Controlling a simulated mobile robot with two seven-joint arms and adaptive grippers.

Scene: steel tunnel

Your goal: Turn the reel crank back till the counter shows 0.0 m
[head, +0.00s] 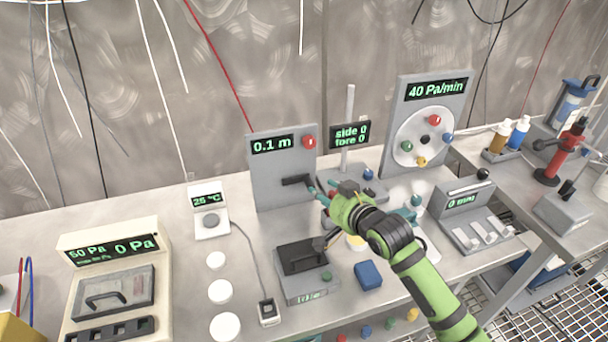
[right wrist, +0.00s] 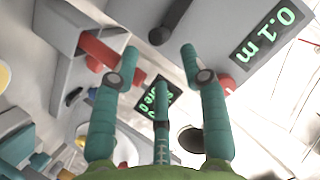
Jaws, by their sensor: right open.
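The reel panel (head: 283,165) is a grey upright board at the back of the bench. Its counter (head: 272,144) reads 0.1 m, and it also shows tilted in the right wrist view (right wrist: 267,35). The dark reel crank (head: 296,180) sticks out low on the panel. My right gripper (head: 315,190) is at the crank's right side, its teal fingers pointing toward it. In the right wrist view the fingers (right wrist: 160,52) are spread with nothing between them, and the crank's dark bar (right wrist: 172,22) lies just beyond the tips. My left gripper is out of view.
A red knob (head: 309,141) is at the panel's upper right. The "side 0 fore 0" display (head: 350,134) on its post stands close right of the panel. A dark-topped box (head: 303,257) and a blue block (head: 368,274) lie in front. A 25 °C meter (head: 208,208) stands left.

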